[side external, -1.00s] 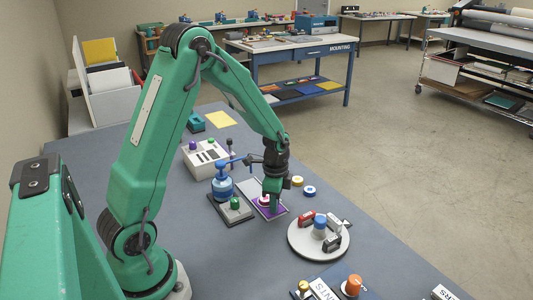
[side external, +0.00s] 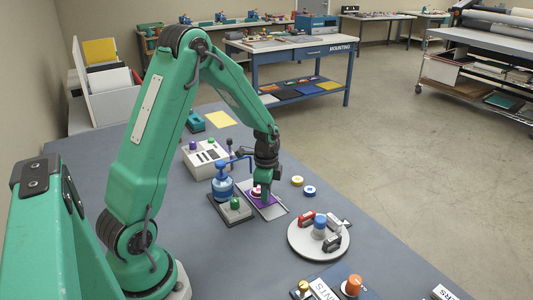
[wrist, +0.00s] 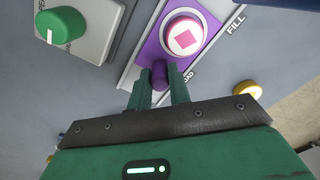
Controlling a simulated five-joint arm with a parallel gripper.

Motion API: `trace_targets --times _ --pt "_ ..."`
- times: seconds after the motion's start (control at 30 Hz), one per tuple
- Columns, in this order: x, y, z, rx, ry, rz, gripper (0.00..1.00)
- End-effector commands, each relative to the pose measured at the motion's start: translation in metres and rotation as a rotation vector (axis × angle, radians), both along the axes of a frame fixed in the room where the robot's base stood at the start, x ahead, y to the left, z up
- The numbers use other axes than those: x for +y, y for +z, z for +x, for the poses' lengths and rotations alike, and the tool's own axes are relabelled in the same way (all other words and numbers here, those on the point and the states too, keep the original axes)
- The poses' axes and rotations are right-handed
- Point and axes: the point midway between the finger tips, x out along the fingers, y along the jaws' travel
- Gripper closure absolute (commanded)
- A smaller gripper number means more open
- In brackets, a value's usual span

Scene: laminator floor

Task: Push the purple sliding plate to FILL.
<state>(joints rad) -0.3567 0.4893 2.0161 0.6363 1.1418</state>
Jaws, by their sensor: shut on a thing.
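The purple sliding plate (side external: 263,206) lies on a grey track (side external: 273,213) on the bench. In the wrist view the plate (wrist: 152,48) carries a round pink piece with a white top and pink square (wrist: 183,38). A purple peg (wrist: 159,73) stands at the plate's near end. My gripper (wrist: 160,88) is shut on this peg. The FILL label (wrist: 236,23) is beside the plate's upper end; the LOAD label (wrist: 188,77) is partly hidden by a finger.
A round turntable (side external: 295,240) stands nearer.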

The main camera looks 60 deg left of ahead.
Motion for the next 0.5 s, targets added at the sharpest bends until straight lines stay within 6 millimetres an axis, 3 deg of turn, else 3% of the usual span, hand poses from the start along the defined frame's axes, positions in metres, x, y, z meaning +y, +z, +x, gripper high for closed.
trace_targets --times 0.03,0.13,0.5 --pt "0.0 0.0009 0.0004 -0.002 0.0 0.001 0.75" --pt "-0.0002 0.0008 0.0004 -0.001 0.0 0.0 0.59" --pt "-0.0004 0.0024 0.0002 -0.001 0.0 0.001 0.59"
